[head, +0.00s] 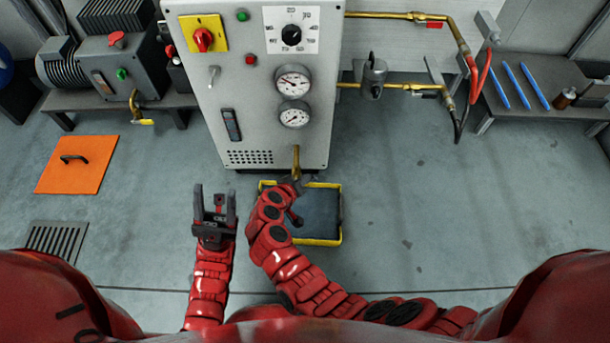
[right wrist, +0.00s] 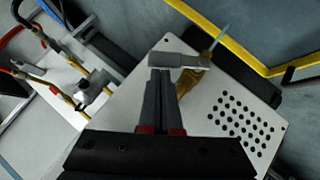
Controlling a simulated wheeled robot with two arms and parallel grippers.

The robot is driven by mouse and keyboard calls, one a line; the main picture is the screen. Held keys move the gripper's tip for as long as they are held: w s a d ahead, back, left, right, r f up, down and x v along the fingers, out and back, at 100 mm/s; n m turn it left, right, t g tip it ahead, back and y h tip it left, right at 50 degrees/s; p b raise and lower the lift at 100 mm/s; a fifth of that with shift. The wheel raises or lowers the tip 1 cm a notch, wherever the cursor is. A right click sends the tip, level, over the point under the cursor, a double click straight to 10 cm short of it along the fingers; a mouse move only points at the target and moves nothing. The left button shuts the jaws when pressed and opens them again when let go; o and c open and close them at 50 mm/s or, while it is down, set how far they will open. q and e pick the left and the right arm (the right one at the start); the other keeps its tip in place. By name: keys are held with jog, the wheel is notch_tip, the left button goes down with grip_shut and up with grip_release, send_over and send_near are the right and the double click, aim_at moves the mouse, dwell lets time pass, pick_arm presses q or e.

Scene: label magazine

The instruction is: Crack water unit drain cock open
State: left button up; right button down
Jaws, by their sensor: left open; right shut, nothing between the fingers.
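The water unit (head: 240,120) is a grey cabinet with two gauges. Its brass drain cock (head: 296,160) sticks out low at the front. In the right wrist view the brass body of the cock (right wrist: 190,80) shows behind a flat grey lever (right wrist: 180,60). My right gripper (head: 292,184) is just below the cock in the head view. In the right wrist view its fingers (right wrist: 162,78) are shut and empty, with their tips at the lever; I cannot tell whether they touch. My left gripper (head: 215,196) is open and empty, in front of the cabinet and left of the cock.
A dark tray with a yellow rim (head: 318,242) lies on the floor below the cock, partly hidden by my right arm. An orange plate (head: 78,165) and a floor grate (head: 55,238) lie at left. A pump bench (head: 60,101) stands back left. The right floor is clear.

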jog(key=shift+d+f+m+y+p, duration=0.25)
jog(key=shift+d+f+y+p, duration=0.1)
jog(key=shift+d+y+p, duration=0.15)
jog(key=shift+d+f+m+y+p, duration=0.25)
jog(key=shift+d+f+y+p, duration=0.1)
jog(key=shift+d+y, duration=0.2)
jog(key=shift+a+r, duration=0.1)
jog(key=shift+a, duration=0.1)
